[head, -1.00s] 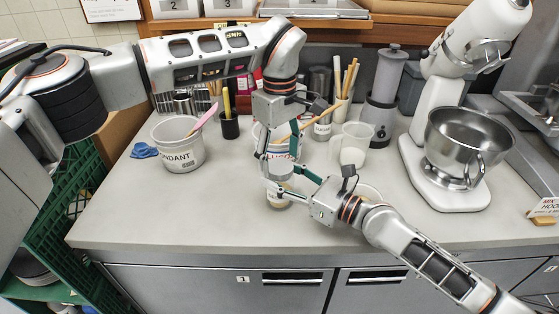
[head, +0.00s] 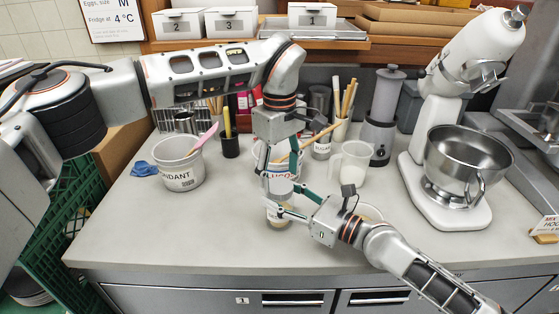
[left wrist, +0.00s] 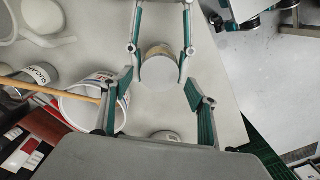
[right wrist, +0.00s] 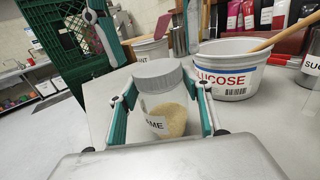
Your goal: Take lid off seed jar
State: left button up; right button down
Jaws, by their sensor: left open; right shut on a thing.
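The seed jar (right wrist: 170,118) is clear, with pale seeds inside and a label partly reading "...AME". It stands upright on the counter, also seen in the head view (head: 278,217). Its pale grey lid (right wrist: 163,76) is on top, and the lid also shows from above in the left wrist view (left wrist: 160,73). My right gripper (right wrist: 163,112) is shut on the jar body, one finger on each side below the lid. My left gripper (head: 280,178) is open above the jar, pointing down, its fingers apart on either side of the lid (left wrist: 158,88).
A glucose tub (right wrist: 228,78) with a wooden spoon stands close behind the jar. A fondant bucket (head: 178,165) is at left, a clear measuring jug (head: 352,165) right of the tub, and a mixer (head: 450,205) farther right. The counter's front left is clear.

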pick_arm(q)
jog(key=shift+f, duration=1.25)
jog(key=c, duration=1.2)
jog(key=o, duration=1.3)
jog(key=shift+r, duration=0.1)
jog(key=shift+r, duration=2.2)
pick_arm(e)
jog(key=c, duration=0.9)
grip_release()
